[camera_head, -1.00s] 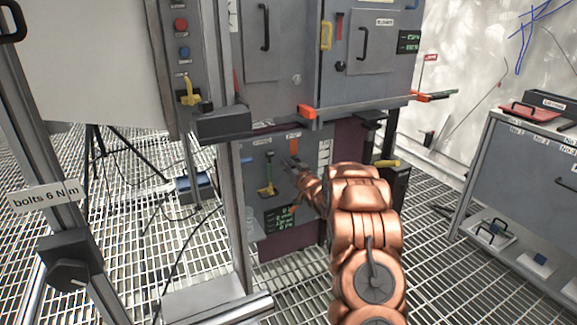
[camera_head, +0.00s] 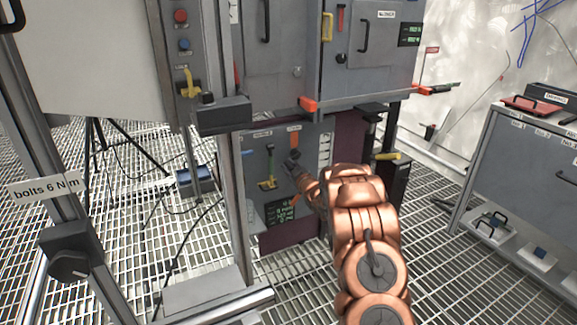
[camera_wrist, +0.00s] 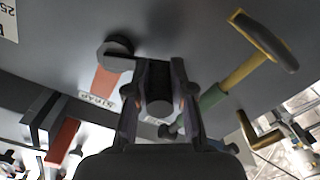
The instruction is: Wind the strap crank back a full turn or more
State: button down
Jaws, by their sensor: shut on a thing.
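The strap crank sits on the grey lower panel (camera_head: 248,172). In the wrist view, its dark round hub (camera_wrist: 115,50) shows beside an orange strap (camera_wrist: 104,82) and an upside-down label reading STRAP. My gripper (camera_wrist: 158,98) is shut on the crank's dark cylindrical handle (camera_wrist: 158,80), one finger on each side. In the head view my gripper (camera_head: 291,162) is small at the panel, just below the orange strap (camera_head: 294,137). The crank's arm between hub and handle is mostly hidden by the fingers.
A green and yellow lever (camera_head: 268,168) stands close left of my gripper; the wrist view shows it at right (camera_wrist: 255,60). A green-lit display (camera_head: 280,211) is below. A grey post (camera_head: 236,210) stands left.

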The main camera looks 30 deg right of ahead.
jog(key=n, duration=0.1)
jog(key=f+n+b, duration=0.1)
jog(key=shift+d+f+n, duration=0.25)
jog(key=shift+n, duration=0.05)
jog(key=shift+s+d+f+n+b, duration=0.1)
jog(key=shift+d+f+n+b, duration=0.2)
jog(key=shift+n, duration=0.35)
jog(key=shift+d+f+n+b, duration=0.1)
jog(key=shift+n+b, duration=0.3)
jog(key=shift+n, duration=0.25)
jog(key=c, duration=1.3)
grip_release()
jog(key=shift+r, duration=0.1)
jog(key=shift+s, duration=0.1)
jog(key=s, duration=0.7)
jog(key=s+a, duration=0.1)
jog(key=s, duration=0.3)
jog(key=shift+s, duration=0.35)
